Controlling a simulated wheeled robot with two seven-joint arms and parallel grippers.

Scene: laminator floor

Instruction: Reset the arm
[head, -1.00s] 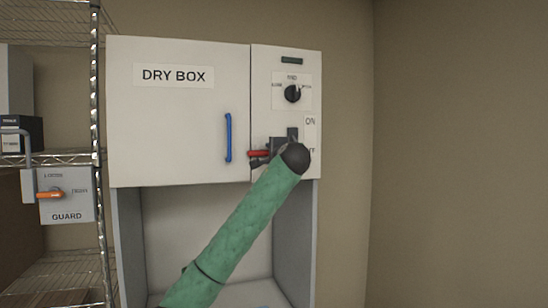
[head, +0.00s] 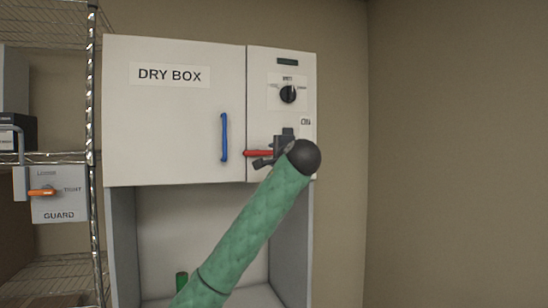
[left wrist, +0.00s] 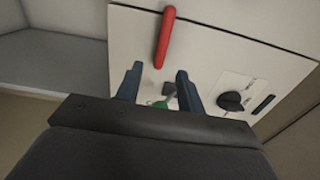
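A red lever (head: 258,153) lies level across the lower right panel of the white dry box (head: 150,130). In the left wrist view the red lever (left wrist: 164,38) shows just beyond my fingers. My left gripper (head: 271,148) is at the lever's right part, in front of the panel. In the left wrist view my left gripper (left wrist: 159,72) has its two fingers spread apart, with the lever's near end by the gap and not pinched. My wrist hides the lower right of the panel and part of its ON label. My right gripper is not in view.
A black knob (head: 288,94) sits above the lever and a blue door handle (head: 224,137) to its left. A guard box (head: 58,195) with an orange lever hangs on the wire rack (head: 93,180) at left. The bare wall at right leaves free room.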

